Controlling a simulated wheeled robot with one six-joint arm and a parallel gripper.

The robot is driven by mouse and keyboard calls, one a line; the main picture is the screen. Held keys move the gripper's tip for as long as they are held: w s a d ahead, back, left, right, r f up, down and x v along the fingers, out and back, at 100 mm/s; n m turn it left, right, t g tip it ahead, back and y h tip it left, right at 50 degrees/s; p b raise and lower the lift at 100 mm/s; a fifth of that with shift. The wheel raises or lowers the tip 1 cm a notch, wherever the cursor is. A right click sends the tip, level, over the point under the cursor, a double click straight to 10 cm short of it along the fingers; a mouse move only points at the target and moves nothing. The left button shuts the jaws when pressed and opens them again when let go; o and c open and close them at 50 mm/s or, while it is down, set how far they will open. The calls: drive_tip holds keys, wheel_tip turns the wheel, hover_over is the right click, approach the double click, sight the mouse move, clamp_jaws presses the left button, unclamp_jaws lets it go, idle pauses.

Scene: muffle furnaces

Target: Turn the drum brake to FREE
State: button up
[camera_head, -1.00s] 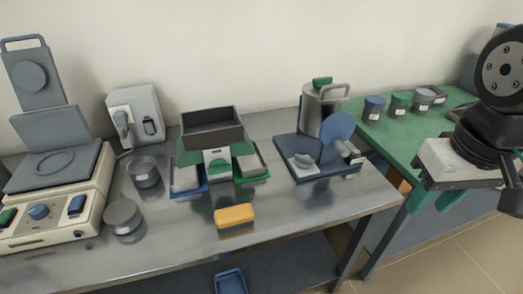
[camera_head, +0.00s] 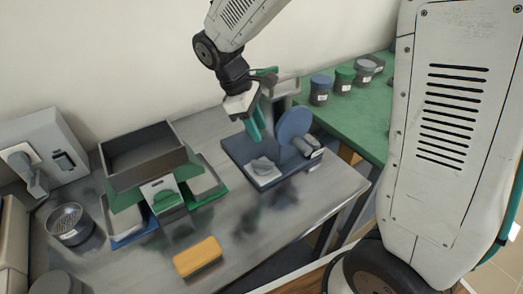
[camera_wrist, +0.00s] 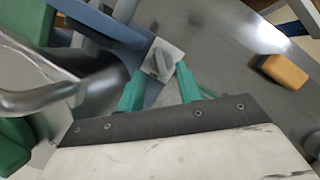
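A dark blue base plate (camera_head: 240,150) on the steel bench carries a small light grey plate with a grey knob (camera_head: 263,168), which looks like the drum brake. The knob (camera_wrist: 163,60) also shows in the wrist view, its bar slanting; any marking is too small to read. My gripper (camera_head: 255,128) is above the back of the base, pointing down. In the wrist view its two green fingers (camera_wrist: 161,76) are apart, with the knob showing beyond the gap. Nothing is between them. A blue disc (camera_head: 294,127) stands right of the knob; the metal drum is mostly hidden behind my gripper.
An orange block (camera_head: 198,257) lies at the bench front. A grey hopper (camera_head: 145,150) with green and blue trays stands to the left. Several lidded jars (camera_head: 320,88) stand on the green table (camera_head: 350,125) at right. My arm link covers the right side.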

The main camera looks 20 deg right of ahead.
sight(270, 163)
drive_tip(key=shift+n, duration=0.3)
drive_tip(key=x, duration=0.4)
drive_tip(key=w+x, duration=0.1)
drive_tip(key=x, duration=0.7)
drive_tip(key=shift+w+a+f, duration=0.2)
drive_tip(key=shift+w+f, duration=0.1)
drive_tip(key=shift+f, duration=0.3)
clamp_jaws()
